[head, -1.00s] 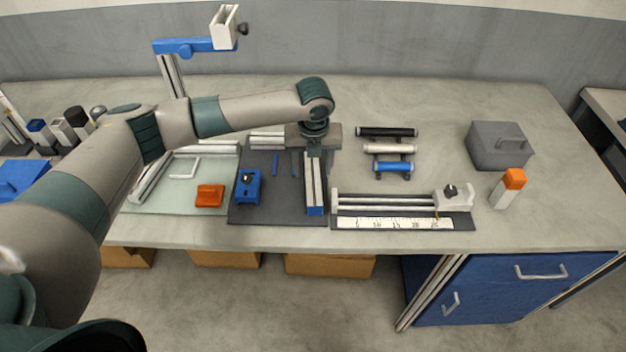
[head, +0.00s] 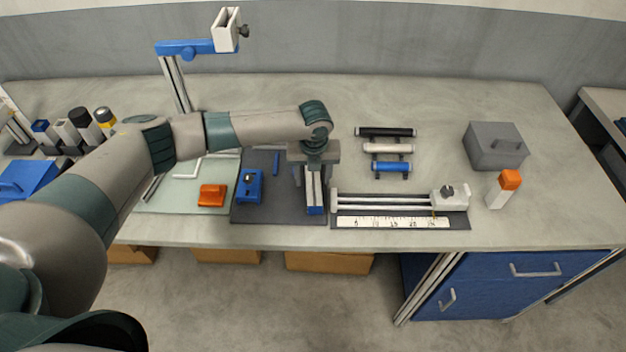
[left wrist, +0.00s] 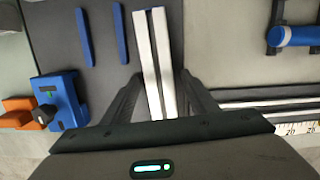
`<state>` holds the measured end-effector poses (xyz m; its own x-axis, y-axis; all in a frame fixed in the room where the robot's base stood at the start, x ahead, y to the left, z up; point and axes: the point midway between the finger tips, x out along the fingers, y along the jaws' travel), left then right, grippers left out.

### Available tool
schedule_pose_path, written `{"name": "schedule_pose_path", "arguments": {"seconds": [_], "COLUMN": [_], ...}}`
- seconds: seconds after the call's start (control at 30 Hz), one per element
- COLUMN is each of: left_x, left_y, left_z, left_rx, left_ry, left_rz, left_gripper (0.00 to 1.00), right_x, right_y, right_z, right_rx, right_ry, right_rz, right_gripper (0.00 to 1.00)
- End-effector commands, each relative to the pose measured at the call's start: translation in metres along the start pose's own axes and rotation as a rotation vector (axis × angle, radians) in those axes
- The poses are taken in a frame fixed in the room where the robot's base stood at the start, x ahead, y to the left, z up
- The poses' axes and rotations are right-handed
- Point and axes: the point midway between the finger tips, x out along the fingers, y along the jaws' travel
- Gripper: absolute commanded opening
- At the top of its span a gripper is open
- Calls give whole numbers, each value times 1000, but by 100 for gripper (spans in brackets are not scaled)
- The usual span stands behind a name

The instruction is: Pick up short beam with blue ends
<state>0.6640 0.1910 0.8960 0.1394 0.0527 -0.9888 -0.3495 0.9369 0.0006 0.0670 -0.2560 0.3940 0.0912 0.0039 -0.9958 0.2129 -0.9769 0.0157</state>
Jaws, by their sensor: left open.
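The short beam (head: 315,198) is a pale slotted bar lying on the dark mat (head: 277,212), pointing toward the table's front edge. Its near end shows blue in the head view; its far part is hidden under my gripper. My left gripper (head: 311,176) is open, pointing down over the beam. In the left wrist view the beam (left wrist: 154,50) runs between the two spread fingers of the left gripper (left wrist: 160,77), with a gap on each side. I cannot tell the exact height of the fingertips above the mat. My right gripper is not in view.
A blue block (head: 249,186) and a thin blue strip (head: 276,163) lie left of the beam. A rail fixture with a ruler (head: 400,222) lies close to the right. Rollers (head: 390,148), a grey box (head: 495,146) and an orange-topped block (head: 503,189) stand further right.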

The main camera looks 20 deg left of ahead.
Motion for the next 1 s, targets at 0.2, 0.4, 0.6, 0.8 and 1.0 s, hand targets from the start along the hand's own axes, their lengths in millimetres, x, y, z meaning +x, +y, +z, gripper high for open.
{"name": "schedule_pose_path", "arguments": {"seconds": [0.2, 0.4, 0.6, 0.8, 1.0], "left_x": [0, 0, -1, -6, -25], "left_y": [0, 0, 0, 0, -1], "left_z": [0, 0, 1, 2, 6], "left_rx": [0, -1, -1, -1, -2], "left_ry": [0, 0, -1, -3, -4], "left_rz": [0, 0, -1, -2, -3], "left_gripper": [46, 0, 0, 0, 0], "right_x": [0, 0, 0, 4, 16], "right_y": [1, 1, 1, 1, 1], "right_z": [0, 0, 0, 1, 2], "right_rx": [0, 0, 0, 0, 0], "right_ry": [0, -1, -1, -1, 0], "right_rz": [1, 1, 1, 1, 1], "right_gripper": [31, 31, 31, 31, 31]}}
